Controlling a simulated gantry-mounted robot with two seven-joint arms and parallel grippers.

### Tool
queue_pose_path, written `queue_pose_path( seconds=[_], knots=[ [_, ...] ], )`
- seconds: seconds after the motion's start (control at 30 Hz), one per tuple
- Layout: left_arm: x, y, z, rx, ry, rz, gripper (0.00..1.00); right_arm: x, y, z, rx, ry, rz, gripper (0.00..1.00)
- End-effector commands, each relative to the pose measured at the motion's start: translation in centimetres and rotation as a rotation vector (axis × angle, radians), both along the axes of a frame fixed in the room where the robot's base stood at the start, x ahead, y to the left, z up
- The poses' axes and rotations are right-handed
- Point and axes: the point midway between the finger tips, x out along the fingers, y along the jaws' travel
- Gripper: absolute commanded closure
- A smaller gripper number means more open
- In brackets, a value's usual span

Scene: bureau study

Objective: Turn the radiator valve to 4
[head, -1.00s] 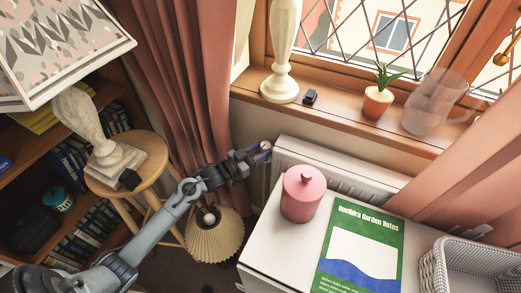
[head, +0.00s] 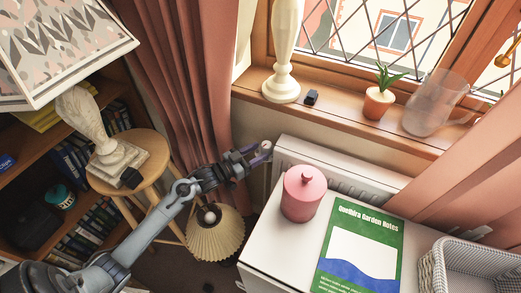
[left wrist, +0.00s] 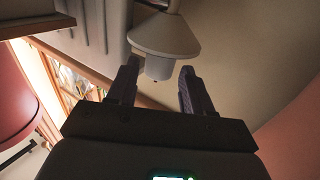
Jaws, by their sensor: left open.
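The radiator valve (left wrist: 165,38) shows in the left wrist view as a pale cone-shaped collar with a short cylindrical knob (left wrist: 158,68) on its end. A tiny reddish mark sits at the knob's tip; no number can be read. My left gripper (left wrist: 160,72) is open, with one dark finger on each side of the knob. I cannot tell whether either finger touches it. In the head view my left gripper (head: 263,152) is at the left end of the white radiator (head: 340,180), where the valve is small and partly hidden by the fingers. My right gripper is not in view.
A white cabinet with a pink lidded jar (head: 303,194), a green book (head: 358,250) and a basket (head: 470,265) stands right of the gripper. Curtains (head: 175,70) hang behind my arm. A stool (head: 150,172) and pleated lampshade (head: 215,235) are close by.

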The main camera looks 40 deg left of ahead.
Motion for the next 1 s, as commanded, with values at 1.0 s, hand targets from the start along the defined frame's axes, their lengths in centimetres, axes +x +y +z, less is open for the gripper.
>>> queue_pose_path(
  seconds=[1.0],
  knots=[
    [-8.3,2.2,0.0,0.000,0.000,0.000,0.49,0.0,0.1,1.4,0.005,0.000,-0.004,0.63]
  ],
)
